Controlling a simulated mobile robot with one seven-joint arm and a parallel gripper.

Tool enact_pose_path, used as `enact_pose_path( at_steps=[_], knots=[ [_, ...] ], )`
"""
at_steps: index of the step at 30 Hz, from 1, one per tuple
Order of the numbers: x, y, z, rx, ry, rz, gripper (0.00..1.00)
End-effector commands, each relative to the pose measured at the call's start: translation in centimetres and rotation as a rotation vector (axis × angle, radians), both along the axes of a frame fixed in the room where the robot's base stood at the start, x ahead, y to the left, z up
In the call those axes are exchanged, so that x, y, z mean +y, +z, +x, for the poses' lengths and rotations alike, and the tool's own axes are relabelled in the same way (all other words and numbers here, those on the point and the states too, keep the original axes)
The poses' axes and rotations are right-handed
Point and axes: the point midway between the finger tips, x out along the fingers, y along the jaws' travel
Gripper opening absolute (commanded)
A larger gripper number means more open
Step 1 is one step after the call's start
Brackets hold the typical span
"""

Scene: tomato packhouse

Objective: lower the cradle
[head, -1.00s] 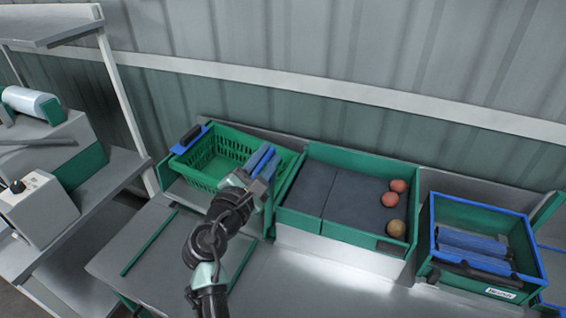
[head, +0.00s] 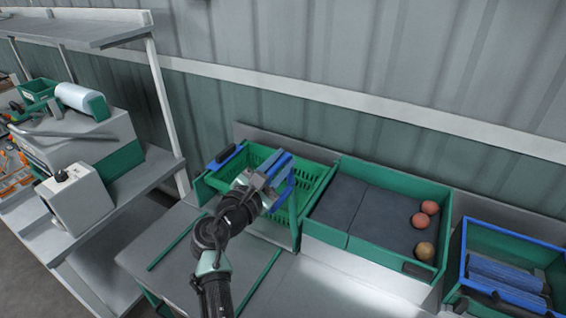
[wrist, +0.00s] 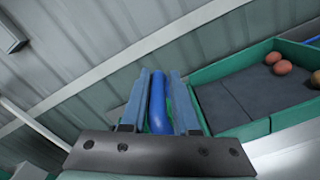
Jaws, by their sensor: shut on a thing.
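The cradle shows as blue parts around a green slatted crate (head: 209,184). One blue part with a dark grip (head: 226,155) stands at the crate's far left corner. A blue bar (head: 287,190) shows at its right side, beside my gripper (head: 277,167). In the wrist view, my gripper (wrist: 157,88) has its two blue fingers closed on the upright blue bar (wrist: 158,105). My arm hides part of the crate's near side. The crate's inside looks empty where it shows.
A green bin (head: 318,230) with a dark floor and several round fruits (head: 424,249) adjoins on the right. A blue-rimmed green crate (head: 466,240) stands farther right. A grey bench top (head: 175,250) lies in front. A corrugated wall (head: 400,60) closes the back.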

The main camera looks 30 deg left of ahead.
Motion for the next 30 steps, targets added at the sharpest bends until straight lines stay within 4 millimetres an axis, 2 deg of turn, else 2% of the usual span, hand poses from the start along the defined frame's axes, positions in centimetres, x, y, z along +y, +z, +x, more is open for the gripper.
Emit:
enact_pose_path(
  at_steps=[1, 5, 6, 9, 23, 26, 30],
  knots=[
    [0.8, -0.5, -0.3, 0.009, 0.017, 0.0, 0.0],
    [0.9, -0.5, -0.4, 0.009, 0.02, 0.0, 0.0],
    [0.9, -0.5, -0.4, 0.009, 0.021, 0.0, 0.36],
    [0.9, -0.5, -0.4, 0.009, 0.021, 0.0, 0.52],
    [0.7, -0.3, -0.4, 0.003, 0.017, 0.001, 0.52],
    [0.7, -0.3, -0.8, 0.003, 0.017, 0.001, 0.52],
    [0.7, -0.4, -2.3, 0.003, 0.02, 0.003, 0.52]
  ],
)
